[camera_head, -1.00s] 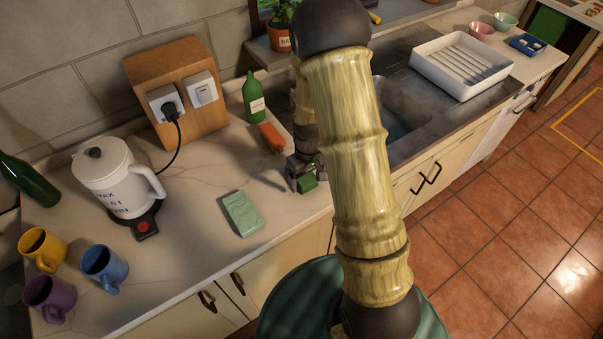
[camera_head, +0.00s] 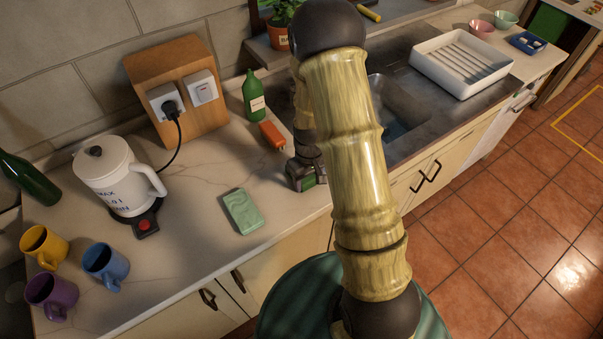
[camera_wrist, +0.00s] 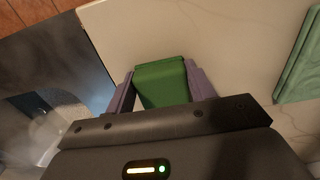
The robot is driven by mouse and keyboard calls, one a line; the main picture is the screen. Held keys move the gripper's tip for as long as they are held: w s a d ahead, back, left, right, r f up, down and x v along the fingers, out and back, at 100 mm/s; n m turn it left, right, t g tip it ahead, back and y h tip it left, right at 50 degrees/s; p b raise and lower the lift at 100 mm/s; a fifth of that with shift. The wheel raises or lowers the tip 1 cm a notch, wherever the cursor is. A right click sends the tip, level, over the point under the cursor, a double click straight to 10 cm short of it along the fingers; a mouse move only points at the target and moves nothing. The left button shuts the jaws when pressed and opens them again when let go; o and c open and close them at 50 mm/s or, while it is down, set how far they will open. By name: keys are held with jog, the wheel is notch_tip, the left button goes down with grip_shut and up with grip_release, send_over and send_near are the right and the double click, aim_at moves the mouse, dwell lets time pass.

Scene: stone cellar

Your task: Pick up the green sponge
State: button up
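The green sponge (camera_wrist: 162,82) is a dark green block on the counter near its front edge. In the wrist view it lies between the two purple-grey fingers of my gripper (camera_wrist: 160,85). The fingers stand close along both its sides; I cannot tell whether they press on it. In the head view my gripper (camera_head: 307,184) is low at the counter, left of the sink, with only a little of the sponge showing between the fingers. A paler green block (camera_head: 242,212) lies apart to the left; it also shows at the right of the wrist view (camera_wrist: 301,62).
An orange-red object (camera_head: 272,135) and a green bottle (camera_head: 254,98) stand behind my gripper. A white kettle (camera_head: 115,178), a wooden socket box (camera_head: 180,105) and several mugs (camera_head: 104,262) are further left. The sink (camera_head: 398,112) and white drying rack (camera_head: 461,63) are right.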

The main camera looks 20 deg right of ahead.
aim_at(308, 179)
jog(key=shift+r, duration=0.1)
notch_tip(308, 179, up, 10)
jog(key=shift+f+b, duration=0.1)
jog(key=shift+b, duration=0.65)
jog(key=shift+s, duration=0.1)
dwell(0.4)
